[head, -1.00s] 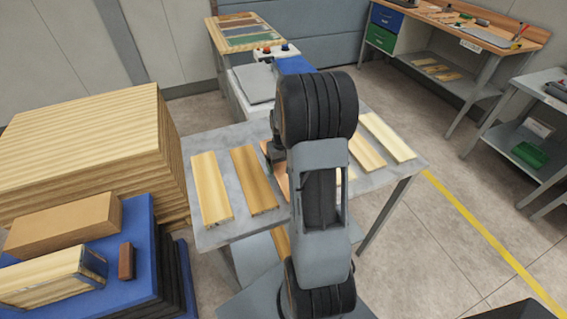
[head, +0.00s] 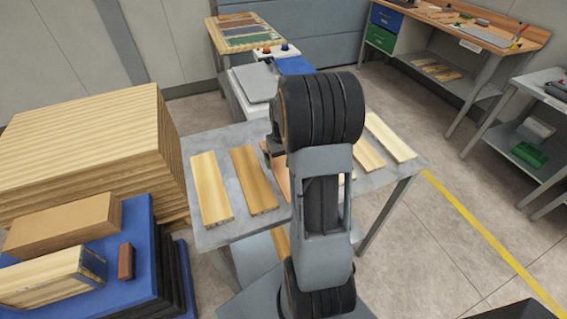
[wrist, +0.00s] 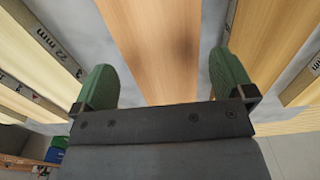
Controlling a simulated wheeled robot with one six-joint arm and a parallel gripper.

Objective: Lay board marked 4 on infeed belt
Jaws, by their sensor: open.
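Several boards lie side by side on a grey table (head: 228,140): a pale board (head: 211,190) at the left, a browner board (head: 254,180) beside it, and pale boards (head: 389,136) at the right. My gripper (wrist: 165,80) is open above a reddish-brown board (wrist: 160,45), which runs between its green fingertips with gaps on both sides. In the head view my arm hides most of this board and the gripper. Edge labels such as "22 mm" show on a neighbouring board (wrist: 40,35). I cannot read a mark 4 on any board.
Behind the table stands a machine with a blue cover (head: 295,66) and a grey flat top (head: 254,83). A tall wood stack (head: 90,150) and a blue platform (head: 135,235) with blocks stand close at the left. Open floor lies at the right.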

